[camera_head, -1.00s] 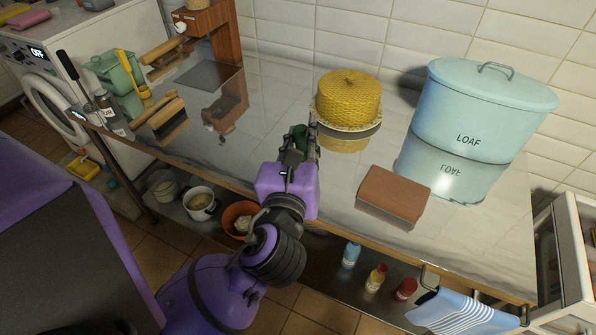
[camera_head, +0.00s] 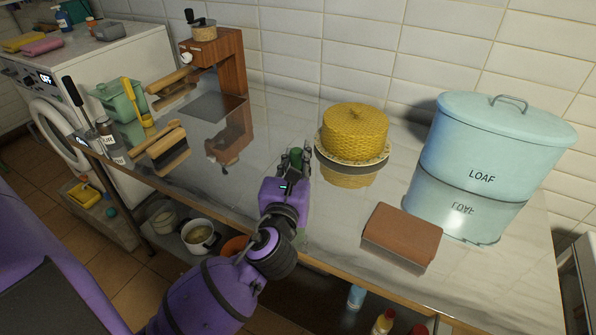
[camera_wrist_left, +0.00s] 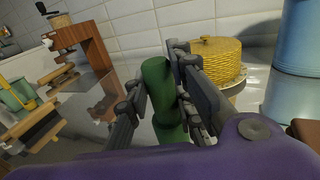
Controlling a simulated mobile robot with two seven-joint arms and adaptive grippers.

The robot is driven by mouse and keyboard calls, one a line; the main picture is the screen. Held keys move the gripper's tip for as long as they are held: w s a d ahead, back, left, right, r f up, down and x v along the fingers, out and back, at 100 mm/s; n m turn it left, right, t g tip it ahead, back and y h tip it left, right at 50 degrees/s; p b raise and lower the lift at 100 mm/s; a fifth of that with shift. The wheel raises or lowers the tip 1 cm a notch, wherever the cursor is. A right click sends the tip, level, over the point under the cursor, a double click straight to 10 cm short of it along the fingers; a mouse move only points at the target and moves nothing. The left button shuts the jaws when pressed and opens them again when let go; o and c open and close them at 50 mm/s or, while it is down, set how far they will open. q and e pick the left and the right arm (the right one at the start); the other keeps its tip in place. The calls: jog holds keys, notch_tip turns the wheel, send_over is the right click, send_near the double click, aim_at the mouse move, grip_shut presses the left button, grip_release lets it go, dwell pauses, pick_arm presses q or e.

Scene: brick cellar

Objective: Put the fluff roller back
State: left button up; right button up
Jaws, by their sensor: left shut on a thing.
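My left gripper (camera_head: 295,158) is shut on a dark green cylinder (camera_wrist_left: 163,100), held upright above the steel counter (camera_head: 262,178). The wrist view shows the cylinder's rounded top rising between the two fingers; its lower end is hidden by the gripper. It may be the fluff roller's handle, but no roller head shows, so I cannot tell. The gripper is in front and left of a yellow woven, domed thing (camera_head: 355,128) on a plate. My right gripper is not in view.
A pale blue LOAF bin (camera_head: 490,150) stands at right, with a brown box (camera_head: 402,232) before it. At left are a wooden coffee machine (camera_head: 233,62), a wood-handled tool (camera_head: 165,150), a bottle (camera_head: 106,130) and a green caddy (camera_head: 118,104). The counter's middle is clear.

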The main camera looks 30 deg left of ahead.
pick_arm(q)
jog(key=shift+w+a+f, duration=0.1)
jog(key=shift+w+f, duration=0.15)
jog(key=shift+f, duration=0.1)
notch_tip(320, 180, down, 3)
jog(key=shift+w+r+b, duration=0.1)
jog(key=shift+b, duration=0.35)
jog(key=shift+f, duration=0.35)
jog(key=shift+r, duration=0.2)
jog(key=shift+f, duration=0.15)
jog(key=o, duration=1)
